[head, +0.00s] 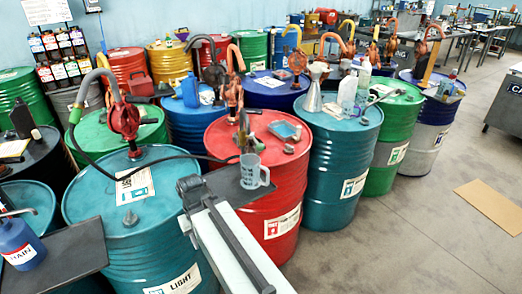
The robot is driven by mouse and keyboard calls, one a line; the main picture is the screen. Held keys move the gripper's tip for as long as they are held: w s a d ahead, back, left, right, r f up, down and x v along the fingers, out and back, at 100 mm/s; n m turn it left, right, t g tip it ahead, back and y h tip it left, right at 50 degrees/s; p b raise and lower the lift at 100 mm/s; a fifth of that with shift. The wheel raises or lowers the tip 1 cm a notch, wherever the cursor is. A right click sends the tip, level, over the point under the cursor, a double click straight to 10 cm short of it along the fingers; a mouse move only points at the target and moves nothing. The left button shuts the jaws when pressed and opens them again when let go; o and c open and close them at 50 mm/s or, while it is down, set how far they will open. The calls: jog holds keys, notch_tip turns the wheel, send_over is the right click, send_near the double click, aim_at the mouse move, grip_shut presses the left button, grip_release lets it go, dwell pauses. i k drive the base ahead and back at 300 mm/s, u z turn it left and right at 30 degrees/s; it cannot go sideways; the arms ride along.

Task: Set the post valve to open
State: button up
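I cannot identify the post valve with certainty. A small dark upright fitting (243,132) stands at the red drum's left side, behind a clear mug (253,172); I cannot tell if it is the valve or how it is set. A black hose (160,158) runs towards it from the red rotary pump (125,118) on the near teal drum (130,215). My gripper (188,198) is in front of that drum's right side, at the end of my pale arm, below and left of the mug. It appears to touch nothing; its fingers are not clear.
The mug stands on a dark shelf (228,186) beside the red drum (275,205). A blue drain bottle (20,243) stands on a dark shelf at lower left. Several drums with pumps crowd behind. Open floor (400,240) lies to the right, with a cardboard sheet (492,205).

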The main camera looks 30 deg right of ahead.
aim_at(260, 147)
jog(key=z, duration=0.45)
jog(key=k, duration=1.1)
jog(key=u, duration=0.6)
jog(key=i, duration=1)
